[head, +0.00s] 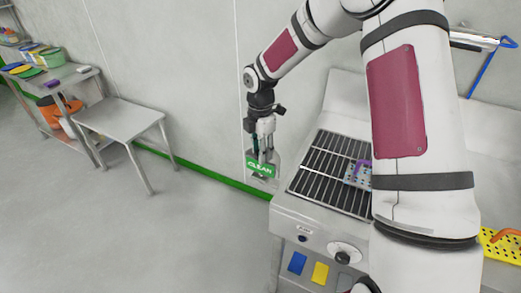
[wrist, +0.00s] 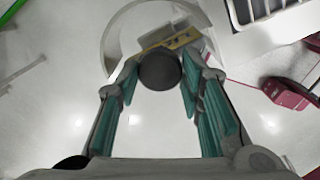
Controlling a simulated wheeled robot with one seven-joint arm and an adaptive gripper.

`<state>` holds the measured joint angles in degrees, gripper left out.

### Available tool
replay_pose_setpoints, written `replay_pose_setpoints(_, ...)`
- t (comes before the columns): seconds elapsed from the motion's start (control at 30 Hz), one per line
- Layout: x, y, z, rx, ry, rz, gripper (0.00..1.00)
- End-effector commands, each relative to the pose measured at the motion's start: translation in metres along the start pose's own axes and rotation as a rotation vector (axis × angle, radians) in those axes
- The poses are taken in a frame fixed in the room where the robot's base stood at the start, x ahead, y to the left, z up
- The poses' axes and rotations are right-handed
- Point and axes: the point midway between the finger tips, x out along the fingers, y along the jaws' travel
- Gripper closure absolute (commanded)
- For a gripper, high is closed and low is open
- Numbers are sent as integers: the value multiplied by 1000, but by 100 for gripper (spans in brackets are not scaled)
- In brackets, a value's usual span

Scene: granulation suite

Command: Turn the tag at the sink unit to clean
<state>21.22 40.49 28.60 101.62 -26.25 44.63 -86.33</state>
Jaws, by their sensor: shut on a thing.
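The tag (head: 262,168) hangs at the left end of the sink unit (head: 290,212), with a green face reading CLEAN turned to the head camera. My gripper (head: 262,154) is directly above the tag, pointing down. In the wrist view my gripper (wrist: 160,75) has its teal-padded fingers shut on a dark round knob (wrist: 160,69). A yellow strip (wrist: 182,40) shows just beyond the knob in that view. The fingers hide part of the tag's top in the head view.
The sink unit has a black slatted grate (head: 325,172) with a purple-and-grey rack (head: 357,175) on it, and a round dial (head: 344,252) on its front. A bare steel table (head: 122,117) stands left. Floor between is clear.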

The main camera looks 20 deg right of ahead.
Motion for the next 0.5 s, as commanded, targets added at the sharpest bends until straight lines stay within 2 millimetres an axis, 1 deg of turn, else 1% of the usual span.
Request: replay_pose_setpoints(0.5, 0, 0, 0, -35, 0, 0, 94)
